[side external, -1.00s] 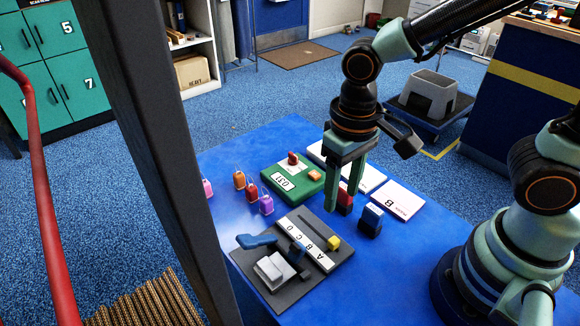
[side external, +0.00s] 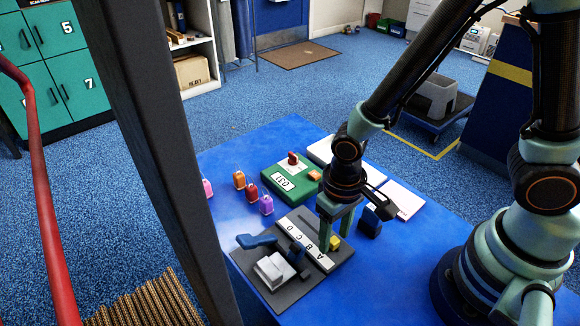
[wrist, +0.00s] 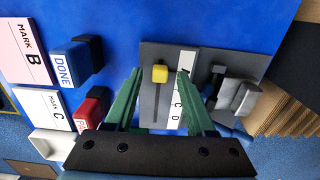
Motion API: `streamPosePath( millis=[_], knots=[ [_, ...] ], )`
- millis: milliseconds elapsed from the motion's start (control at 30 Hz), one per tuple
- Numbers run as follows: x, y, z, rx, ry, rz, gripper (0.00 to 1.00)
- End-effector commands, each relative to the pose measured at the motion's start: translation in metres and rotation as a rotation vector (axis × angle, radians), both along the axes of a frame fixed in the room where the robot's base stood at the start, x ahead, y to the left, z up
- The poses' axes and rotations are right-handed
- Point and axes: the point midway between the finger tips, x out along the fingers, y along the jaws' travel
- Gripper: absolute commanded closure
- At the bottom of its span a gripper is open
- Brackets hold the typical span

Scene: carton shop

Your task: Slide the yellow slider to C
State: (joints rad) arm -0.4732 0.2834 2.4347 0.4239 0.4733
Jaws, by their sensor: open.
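The yellow slider (side external: 335,243) sits in a dark slot on the grey panel (side external: 277,298). A white strip (side external: 318,262) lettered A, B, C, D runs along the slot. The slider is near the A end, and C and D lie farther along in the wrist view. My gripper (side external: 335,232) is open, pointing down at the slider. In the wrist view the yellow slider (wrist: 160,73) shows between the fingertips of my gripper (wrist: 160,82), with gaps either side. I cannot tell the fingertips' height exactly.
On the same panel are a blue lever (side external: 256,241) and a grey block (side external: 274,270). A green box (side external: 284,181) and several small coloured tags stand behind.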

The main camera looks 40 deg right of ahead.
Motion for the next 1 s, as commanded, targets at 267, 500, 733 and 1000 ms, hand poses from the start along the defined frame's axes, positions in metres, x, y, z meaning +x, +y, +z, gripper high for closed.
streamPosePath(
  millis=[267, 500, 733, 1000],
  knots=[
    [0.0001, 0.0001, -0.0058, 0.000, -0.001, 0.000, 0.45],
    [0.0001, 0.0001, -0.0055, 0.000, -0.001, 0.000, 0.79],
    [0.0001, 0.0001, -0.0054, 0.000, -0.001, 0.000, 1.00],
    [0.0001, 0.0001, -0.0053, 0.000, -0.001, 0.000, 1.00]
  ],
)
